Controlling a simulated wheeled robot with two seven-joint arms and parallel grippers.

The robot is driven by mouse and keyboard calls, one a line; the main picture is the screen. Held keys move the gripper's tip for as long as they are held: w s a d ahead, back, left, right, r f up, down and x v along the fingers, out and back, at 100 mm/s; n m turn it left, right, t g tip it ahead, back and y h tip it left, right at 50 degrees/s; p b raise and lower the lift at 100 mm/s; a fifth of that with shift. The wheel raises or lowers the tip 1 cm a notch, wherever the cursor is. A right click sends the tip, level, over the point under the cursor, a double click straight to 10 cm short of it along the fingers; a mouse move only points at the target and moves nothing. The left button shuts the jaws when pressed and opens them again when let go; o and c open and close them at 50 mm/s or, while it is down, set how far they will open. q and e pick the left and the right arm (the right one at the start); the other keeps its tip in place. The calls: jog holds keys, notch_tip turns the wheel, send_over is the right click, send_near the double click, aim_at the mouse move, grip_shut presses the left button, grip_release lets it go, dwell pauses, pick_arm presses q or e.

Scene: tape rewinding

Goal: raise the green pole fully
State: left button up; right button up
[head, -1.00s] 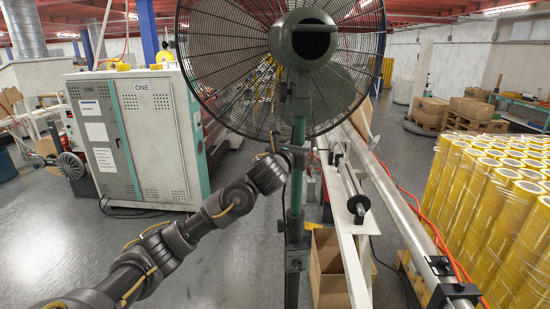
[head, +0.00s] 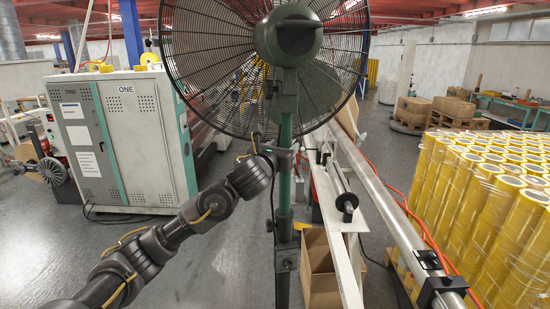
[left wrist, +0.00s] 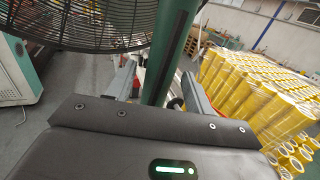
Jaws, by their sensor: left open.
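The green pole (head: 285,185) stands upright near the middle of the head view, with a large fan (head: 288,38) at its top. Its lower part sits in a darker stand with a clamp. My left gripper (head: 284,153) is at the pole below the fan, and its fingers are partly hidden in the head view. In the left wrist view, the open fingers of my left gripper (left wrist: 160,88) lie on either side of the green pole (left wrist: 169,50). The pole passes between them, and I cannot tell whether either finger touches it. My right gripper is not in view.
A grey-white cabinet (head: 127,140) stands at left. A long metal rail (head: 385,205) and a roller on a white frame (head: 347,202) run just right of the pole. A cardboard box (head: 320,270) is on the floor by the stand. Wrapped yellow rolls (head: 480,190) fill the right.

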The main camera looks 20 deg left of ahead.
pick_arm(q)
jog(key=s, duration=0.8)
jog(key=shift+s, duration=0.15)
